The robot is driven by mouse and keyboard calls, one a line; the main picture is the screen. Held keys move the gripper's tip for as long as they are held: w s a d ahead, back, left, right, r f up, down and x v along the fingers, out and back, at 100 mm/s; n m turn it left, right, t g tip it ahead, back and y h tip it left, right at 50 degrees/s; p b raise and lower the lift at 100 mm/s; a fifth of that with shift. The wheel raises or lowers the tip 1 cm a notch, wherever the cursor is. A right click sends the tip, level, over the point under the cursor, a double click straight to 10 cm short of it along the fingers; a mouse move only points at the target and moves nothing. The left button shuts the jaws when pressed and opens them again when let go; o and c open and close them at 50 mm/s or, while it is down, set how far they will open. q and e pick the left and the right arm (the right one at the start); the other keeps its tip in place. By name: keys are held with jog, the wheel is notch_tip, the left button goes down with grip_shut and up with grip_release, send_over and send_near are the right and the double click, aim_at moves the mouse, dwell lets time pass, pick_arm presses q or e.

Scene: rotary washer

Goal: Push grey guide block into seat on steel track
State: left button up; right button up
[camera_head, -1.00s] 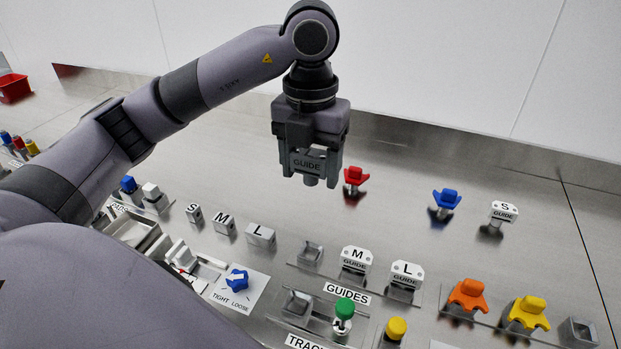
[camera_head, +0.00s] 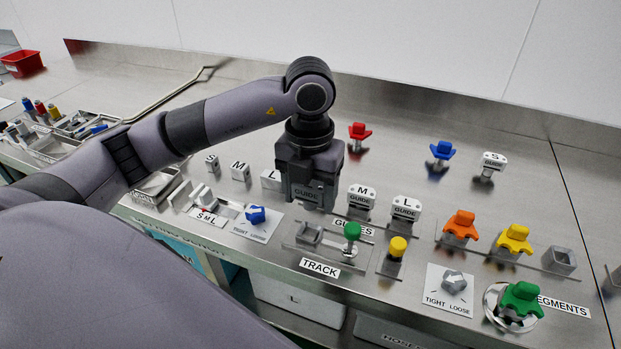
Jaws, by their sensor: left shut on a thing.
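My left gripper (camera_head: 312,188) points down and is shut on the grey guide block (camera_head: 306,193), which has GUIDE printed on its front. The block is upright, just behind the steel track in the picture; I cannot tell its height or whether it touches anything. The steel track (camera_head: 325,250) has a TRACK label in front. An open grey seat (camera_head: 309,235) stands at its left, in front of the block. A green knob (camera_head: 352,231) stands on a post at its right. The gripper and block hide part of the GUIDES rack. My right gripper is not in view.
White M (camera_head: 361,200) and L (camera_head: 406,209) guide blocks stand right of the gripper. A yellow knob (camera_head: 397,246) is right of the track. White S, M and L blocks stand left. A blue tight/loose knob (camera_head: 256,214) is front left.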

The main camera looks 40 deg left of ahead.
aim_at(309, 238)
pick_arm(q)
jog(key=shift+s+d+f, duration=0.1)
jog(key=shift+s+f, duration=0.1)
jog(key=shift+f, duration=0.15)
jog(key=shift+f+b, duration=2.9)
jog(key=shift+f, duration=0.9)
jog(key=o, duration=1.1)
jog(key=shift+o, duration=0.2)
notch_tip(309, 238, up, 7)
jog(key=shift+r, duration=0.1)
